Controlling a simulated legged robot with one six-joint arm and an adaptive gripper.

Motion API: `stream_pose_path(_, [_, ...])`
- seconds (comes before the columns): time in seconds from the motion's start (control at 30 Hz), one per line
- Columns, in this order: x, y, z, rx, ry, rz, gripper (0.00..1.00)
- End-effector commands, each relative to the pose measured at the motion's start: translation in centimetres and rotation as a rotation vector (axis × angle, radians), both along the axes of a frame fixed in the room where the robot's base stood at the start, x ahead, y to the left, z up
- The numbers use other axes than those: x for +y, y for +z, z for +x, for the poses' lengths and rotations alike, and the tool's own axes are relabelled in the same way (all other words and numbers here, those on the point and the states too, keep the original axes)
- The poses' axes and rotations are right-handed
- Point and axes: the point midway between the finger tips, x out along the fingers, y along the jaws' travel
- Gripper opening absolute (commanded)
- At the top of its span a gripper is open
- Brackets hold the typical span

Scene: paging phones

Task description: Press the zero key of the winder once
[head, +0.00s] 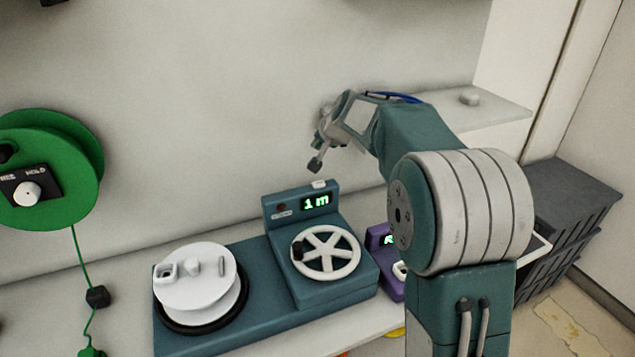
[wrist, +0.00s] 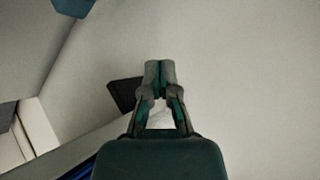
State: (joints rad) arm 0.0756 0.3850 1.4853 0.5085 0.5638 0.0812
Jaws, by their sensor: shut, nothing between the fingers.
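The winder (head: 262,318) is a teal machine on the white bench. It has a spoked white handwheel (head: 326,254) and a white spool (head: 197,283) at its left end. Its raised display box (head: 282,208) reads "1m" in green. A small white key (head: 319,184) sits on top of that box; any lettering on it is too small to read. My gripper (head: 316,163) is shut and empty, pointing down, above the display box and apart from it. The wrist view shows the shut fingertips (wrist: 159,65) against a pale surface, with the key not visible there.
A green reel (head: 62,150) hangs at the left, its cord running down. A purple device (head: 390,283) stands right of the winder, partly behind my arm. A white shelf (head: 500,112) is at the back right, with dark crates (head: 575,195) below. The wall is close behind.

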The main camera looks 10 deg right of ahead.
Motion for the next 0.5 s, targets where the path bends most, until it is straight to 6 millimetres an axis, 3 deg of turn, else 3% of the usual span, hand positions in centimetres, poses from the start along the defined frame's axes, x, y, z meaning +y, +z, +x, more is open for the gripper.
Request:
stream_pose_path(0.17, [0.0,-0.4,0.0,0.002,0.0,0.001,0.0])
stream_pose_path(0.5, [0.0,-4.4,0.0,0.005,0.001,0.001,0.0])
